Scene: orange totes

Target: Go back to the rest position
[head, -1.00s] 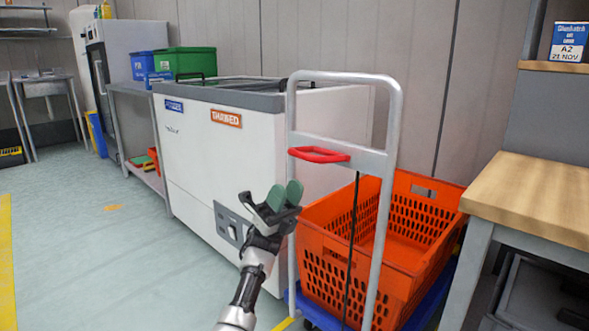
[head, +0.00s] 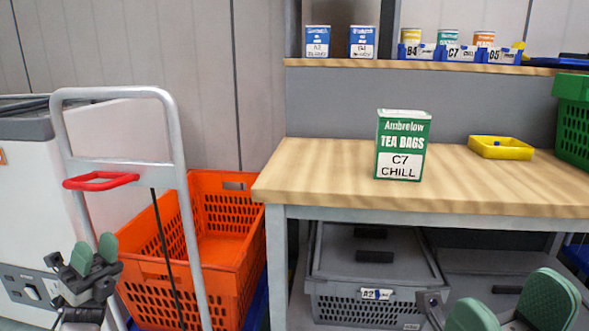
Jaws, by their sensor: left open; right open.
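My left gripper (head: 94,256) is at the lower left in the head view, in front of the trolley handle and the white chest freezer. Its green-padded fingers are apart with nothing between them. My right gripper (head: 508,309) is at the lower right, partly cut off by the bottom edge, in front of the workbench. Its green-padded fingers are apart and empty.
An orange tote (head: 225,225) sits on a trolley with a grey handle (head: 176,150). A green tea bags box (head: 402,150) stands on the wooden workbench (head: 320,180), left of a yellow tray (head: 500,147). A grey lidded crate (head: 365,290) is below.

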